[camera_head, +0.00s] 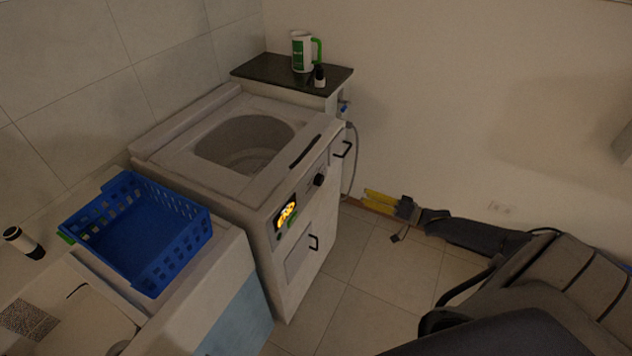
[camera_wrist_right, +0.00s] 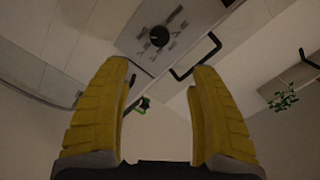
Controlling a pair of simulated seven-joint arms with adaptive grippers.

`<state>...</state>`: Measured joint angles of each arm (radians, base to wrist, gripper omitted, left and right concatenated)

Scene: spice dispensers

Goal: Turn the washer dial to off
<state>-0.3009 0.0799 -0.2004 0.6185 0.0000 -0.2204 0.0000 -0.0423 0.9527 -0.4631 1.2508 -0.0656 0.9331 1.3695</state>
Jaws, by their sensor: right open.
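The washer (camera_head: 170,152) is a white top-loader with its round drum opening uncovered. Its dial (camera_head: 319,180) is a black round knob on the front panel, beside a lit display (camera_head: 286,213). In the right wrist view the dial (camera_wrist_right: 158,36) sits on a grey panel with small printed marks, beyond the fingertips and roughly centred between them. The marks are too small to read. My right gripper (camera_head: 367,198) has yellow fingers and is open and empty, in front of the washer and apart from the dial. My left gripper is not in view.
A blue basket (camera_head: 180,206) stands left of the washer, near a dark bottle (camera_head: 22,243). A black-topped cabinet (camera_head: 262,68) behind holds a green-and-white jug (camera_head: 302,52) and a small bottle (camera_head: 319,76). A black handle (camera_wrist_right: 195,58) projects near the dial. The floor (camera_head: 385,270) in front is clear.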

